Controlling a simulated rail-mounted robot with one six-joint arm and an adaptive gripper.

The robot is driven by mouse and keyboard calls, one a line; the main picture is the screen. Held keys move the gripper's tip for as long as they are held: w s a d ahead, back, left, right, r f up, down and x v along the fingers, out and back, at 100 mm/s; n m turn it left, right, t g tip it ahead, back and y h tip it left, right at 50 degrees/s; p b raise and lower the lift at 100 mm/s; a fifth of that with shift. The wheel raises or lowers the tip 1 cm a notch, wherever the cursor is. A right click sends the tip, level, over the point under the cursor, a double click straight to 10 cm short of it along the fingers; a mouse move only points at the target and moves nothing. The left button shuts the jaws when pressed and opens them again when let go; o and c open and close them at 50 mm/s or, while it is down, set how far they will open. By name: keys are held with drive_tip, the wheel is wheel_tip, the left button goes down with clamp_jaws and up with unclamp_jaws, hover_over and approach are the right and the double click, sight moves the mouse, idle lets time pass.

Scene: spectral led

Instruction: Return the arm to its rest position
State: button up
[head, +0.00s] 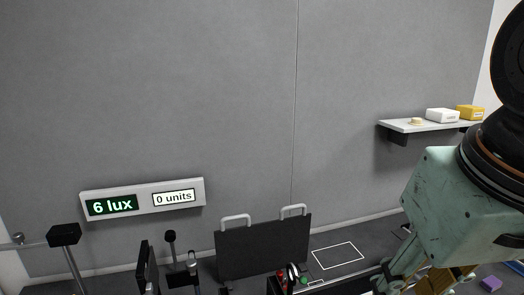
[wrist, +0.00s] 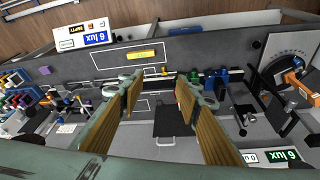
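My arm shows at the right of the head view, pale green with a black joint. My gripper (head: 425,284) is partly cut off by the bottom edge there. In the wrist view my gripper (wrist: 160,92) has its two ribbed, tan-padded fingers spread apart. Nothing is between them, and they hang high over the bench (wrist: 215,140). The arm's full pose cannot be seen.
A wall shelf (head: 408,124) with small white and yellow boxes is behind my arm. A dark panel with two handles (head: 262,248) and black stands (head: 150,268) are lower left. A display (head: 142,200) reads "6 lux" and "0 units". The wall's middle is bare.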

drive_tip(key=s, duration=0.1)
drive_tip(key=s+f+b, duration=0.1)
drive_tip(key=s, duration=0.2)
drive_tip(key=shift+d+f, duration=0.25)
drive_tip(key=shift+a, duration=0.1)
idle(2.8)
